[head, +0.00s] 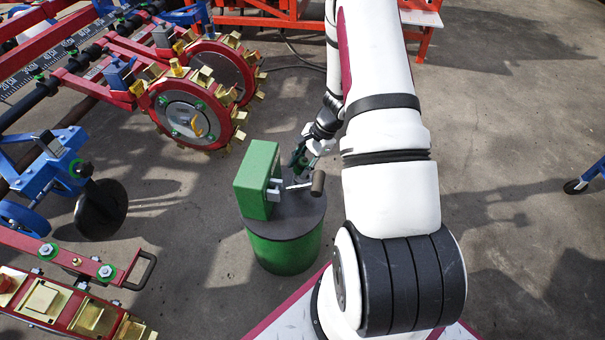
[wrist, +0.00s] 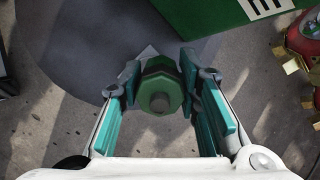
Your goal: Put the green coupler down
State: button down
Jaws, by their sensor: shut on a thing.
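My gripper (wrist: 160,100) is shut on the green coupler (wrist: 158,82), which shows between the two teal-padded fingers in the wrist view. The coupler has a faceted green body and a dull round knob facing the camera. In the head view my gripper (head: 303,160) is over the far side of a green drum with a dark top (head: 285,250). The coupler is small there and partly hidden by the fingers. The dark round top also shows in the wrist view (wrist: 80,50), behind and left of the coupler. I cannot tell whether the coupler touches it.
A green box (head: 257,180) stands on the drum's left side. A mallet-like tool with a brown head (head: 318,183) is on its right. A red planter frame with gold-studded wheels (head: 195,108) stands at the left. The concrete floor at right is largely clear.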

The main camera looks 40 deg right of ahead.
notch_tip(320, 180, down, 3)
jog(key=shift+s+d+b, duration=0.1)
jog(key=shift+b, duration=0.6)
jog(key=shift+f, duration=0.1)
jog(key=shift+s, duration=0.1)
jog(key=c, duration=1.2)
grip_release()
jog(key=shift+f, duration=0.15)
jog(key=shift+d, duration=0.1)
